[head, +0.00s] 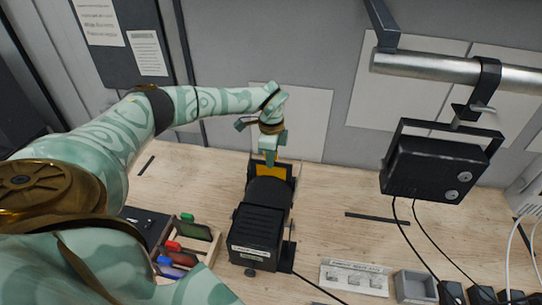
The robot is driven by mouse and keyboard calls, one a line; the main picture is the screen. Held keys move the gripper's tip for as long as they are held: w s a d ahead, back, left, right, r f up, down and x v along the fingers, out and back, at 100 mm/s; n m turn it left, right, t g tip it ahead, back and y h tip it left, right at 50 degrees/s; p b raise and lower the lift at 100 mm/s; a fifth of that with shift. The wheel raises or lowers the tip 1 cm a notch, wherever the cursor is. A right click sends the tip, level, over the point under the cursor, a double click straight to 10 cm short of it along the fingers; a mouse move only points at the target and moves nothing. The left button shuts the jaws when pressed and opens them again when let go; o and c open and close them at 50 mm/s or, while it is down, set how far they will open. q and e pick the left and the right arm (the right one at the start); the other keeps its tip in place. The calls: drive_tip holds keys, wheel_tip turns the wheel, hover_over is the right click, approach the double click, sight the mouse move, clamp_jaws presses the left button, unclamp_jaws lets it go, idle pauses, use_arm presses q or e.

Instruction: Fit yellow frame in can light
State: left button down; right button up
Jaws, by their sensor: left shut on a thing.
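My left gripper (270,158) points down over the far end of the black can light (268,193), which lies on the wooden table in the middle. The gripper is shut on the yellow frame (277,172), which stands upright at the can light's far, open end. The gripper and the can light's body hide part of the frame, so I cannot tell how deep it sits in the holder. My right gripper is not in view.
A wooden rack (193,247) with red, green and blue-tagged frames stands left of the can light. A black lamp (432,165) hangs from a metal pipe (450,68) at right, cables trailing down. A label card (354,277) and grey tray (414,286) lie front right.

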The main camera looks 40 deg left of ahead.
use_arm(q)
drive_tip(key=shift+f+b, duration=1.3)
drive_tip(key=shift+f, duration=0.85)
drive_tip(key=c, duration=1.3)
unclamp_jaws()
drive_tip(key=shift+r, duration=0.15)
wheel_tip(320, 180, up, 16)
drive_tip(key=shift+r+b, duration=0.1)
drive_tip(key=shift+b, duration=0.85)
